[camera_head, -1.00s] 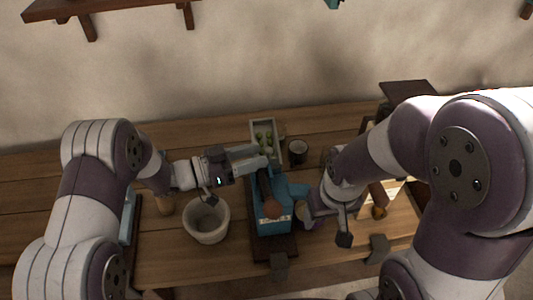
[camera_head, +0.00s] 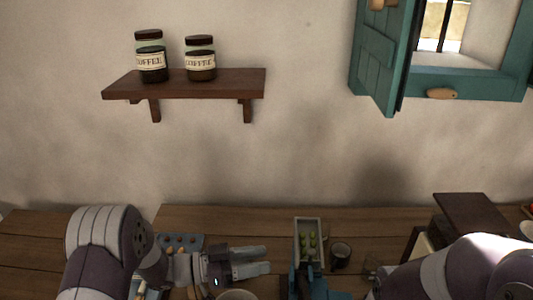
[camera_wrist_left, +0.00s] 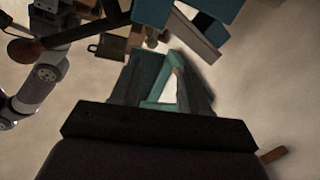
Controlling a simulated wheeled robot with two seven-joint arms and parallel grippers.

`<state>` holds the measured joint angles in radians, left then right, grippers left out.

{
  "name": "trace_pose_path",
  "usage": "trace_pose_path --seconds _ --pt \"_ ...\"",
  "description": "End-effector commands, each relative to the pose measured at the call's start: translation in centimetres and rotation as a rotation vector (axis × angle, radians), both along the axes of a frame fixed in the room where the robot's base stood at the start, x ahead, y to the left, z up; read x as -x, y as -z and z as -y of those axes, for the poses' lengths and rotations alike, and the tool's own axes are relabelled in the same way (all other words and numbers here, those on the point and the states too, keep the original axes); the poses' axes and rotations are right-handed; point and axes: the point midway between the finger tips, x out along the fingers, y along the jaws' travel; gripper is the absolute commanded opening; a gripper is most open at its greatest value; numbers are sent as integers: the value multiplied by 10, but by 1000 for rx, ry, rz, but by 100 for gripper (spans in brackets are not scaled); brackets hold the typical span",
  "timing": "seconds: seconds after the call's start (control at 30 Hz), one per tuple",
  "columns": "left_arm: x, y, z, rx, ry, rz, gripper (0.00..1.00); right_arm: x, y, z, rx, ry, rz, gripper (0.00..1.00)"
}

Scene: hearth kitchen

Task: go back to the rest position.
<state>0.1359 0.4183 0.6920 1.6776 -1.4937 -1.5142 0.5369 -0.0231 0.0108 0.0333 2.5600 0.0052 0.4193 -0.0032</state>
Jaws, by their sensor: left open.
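My left gripper (camera_head: 266,259) is open in the head view. It reaches in from the left above the wooden counter, its fingers pointing right. No object shows between its fingers. In the left wrist view its two dark fingers (camera_wrist_left: 162,85) stand apart, with the teal window frame and pale wall seen beyond them. My right arm comes in at the lower right of the head view. Its gripper is below the picture edge and hidden.
A blue appliance (camera_head: 303,286) stands right of my left gripper, partly cut off. Behind it are a tray of green items (camera_head: 309,240) and a dark cup (camera_head: 341,254). A pale bowl (camera_head: 237,295) shows at the bottom edge. A wall shelf (camera_head: 185,84) holds two coffee jars.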

Motion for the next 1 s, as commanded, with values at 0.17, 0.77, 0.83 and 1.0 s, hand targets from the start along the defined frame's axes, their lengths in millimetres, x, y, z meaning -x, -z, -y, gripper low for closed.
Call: trace_pose_path --seconds 0.17,0.77,0.83,1.0 --pt "-61 4 -36 -350 -452 11 46 0 0 0 0 0 0 68" --pt "157 39 -146 -1060 -940 -1062 46 0 0 0 0 0 0 68" --pt "157 40 -146 -1060 -940 -1062 46 0 0 0 0 0 0 68" --pt "156 40 -146 -1059 -941 -1061 46 0 0 0 0 0 0 68"
